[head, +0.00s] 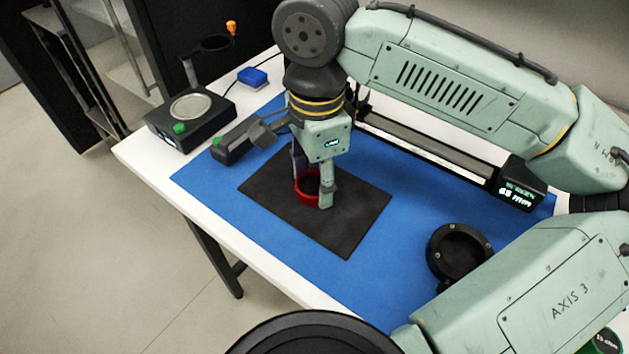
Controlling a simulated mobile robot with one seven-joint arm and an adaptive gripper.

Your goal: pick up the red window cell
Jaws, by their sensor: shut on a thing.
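The red window cell (301,194) is a red ring with a dark middle, in the head view over the black mat (352,225). My gripper (313,195) points down and is shut on the red window cell, with one finger in front at its right side. The other finger is mostly hidden behind the gripper body and the cell. I cannot tell whether the cell touches the mat or is slightly above it.
A blue mat (405,263) covers most of the white table. A round black holder (459,251) stands at right, near my arm. A black device with a round plate (190,108) and a blue block (252,77) are at back left. A rail with a display (518,186) runs behind.

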